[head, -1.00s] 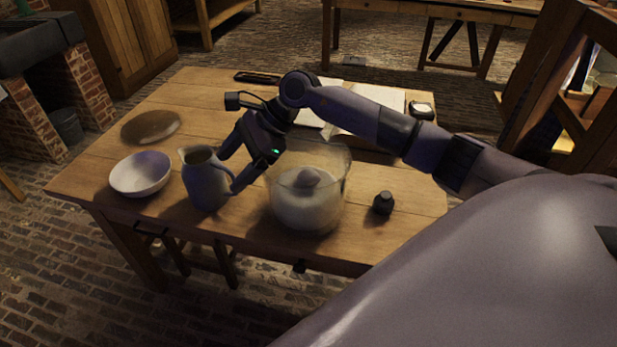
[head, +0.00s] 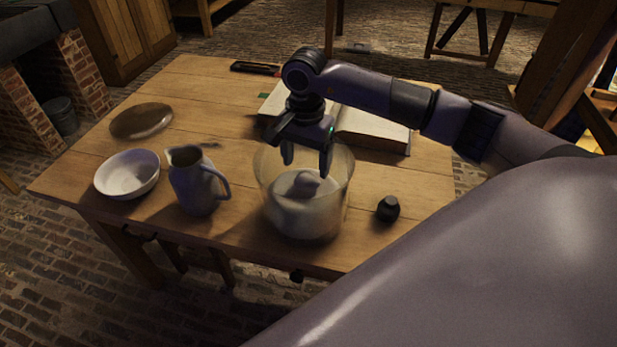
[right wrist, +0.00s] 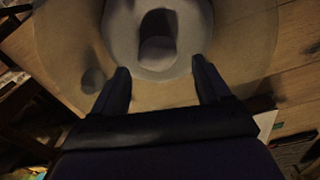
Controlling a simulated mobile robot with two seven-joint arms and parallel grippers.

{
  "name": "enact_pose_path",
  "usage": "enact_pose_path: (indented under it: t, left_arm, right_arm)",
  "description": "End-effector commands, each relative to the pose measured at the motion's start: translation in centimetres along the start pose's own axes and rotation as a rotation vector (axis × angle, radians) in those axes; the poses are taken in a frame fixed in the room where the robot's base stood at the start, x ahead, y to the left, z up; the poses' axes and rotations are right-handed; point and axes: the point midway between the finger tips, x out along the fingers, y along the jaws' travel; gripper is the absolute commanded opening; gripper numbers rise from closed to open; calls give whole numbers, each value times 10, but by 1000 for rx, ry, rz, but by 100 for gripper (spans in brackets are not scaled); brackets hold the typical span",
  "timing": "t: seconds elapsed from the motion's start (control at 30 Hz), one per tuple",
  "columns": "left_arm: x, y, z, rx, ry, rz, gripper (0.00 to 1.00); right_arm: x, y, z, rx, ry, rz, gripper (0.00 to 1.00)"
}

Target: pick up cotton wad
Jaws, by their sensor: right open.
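A wide clear glass jar (head: 262,190) stands near the table's front edge with pale contents inside. My right gripper (head: 305,164) is open and empty, pointing down at the jar's mouth just above the lump. In the right wrist view the open fingers (right wrist: 160,72) frame the near side of the jar, and a greyish lump (right wrist: 157,38) shows within a pale ring beyond them. My left gripper is not in view.
A blue-grey pitcher (head: 193,185) and a white bowl (head: 128,176) stand left of the jar. An open book (head: 375,133) lies behind, and a round plate (head: 141,121) lies far left on the wooden table (head: 215,120).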

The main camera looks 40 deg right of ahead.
Motion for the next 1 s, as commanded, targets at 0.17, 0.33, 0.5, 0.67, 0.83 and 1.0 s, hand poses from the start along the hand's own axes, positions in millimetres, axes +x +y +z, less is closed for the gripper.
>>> enact_pose_path:
  t: [0.17,0.33,0.5,0.67,0.83,1.0]
  left_arm:
    - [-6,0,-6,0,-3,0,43]
    - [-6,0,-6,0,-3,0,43]
    - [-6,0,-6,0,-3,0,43]
    - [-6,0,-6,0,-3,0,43]
    - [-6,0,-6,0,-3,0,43]
    - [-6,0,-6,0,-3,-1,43]
  right_arm:
    - [23,5,3,2,-4,4,76]
    - [43,4,3,2,-2,-1,76]
    - [46,4,2,2,-1,-1,76]
    - [46,4,2,2,-1,-2,57]
    - [46,4,2,3,-1,-2,21]
    - [46,4,2,3,-1,-2,20]
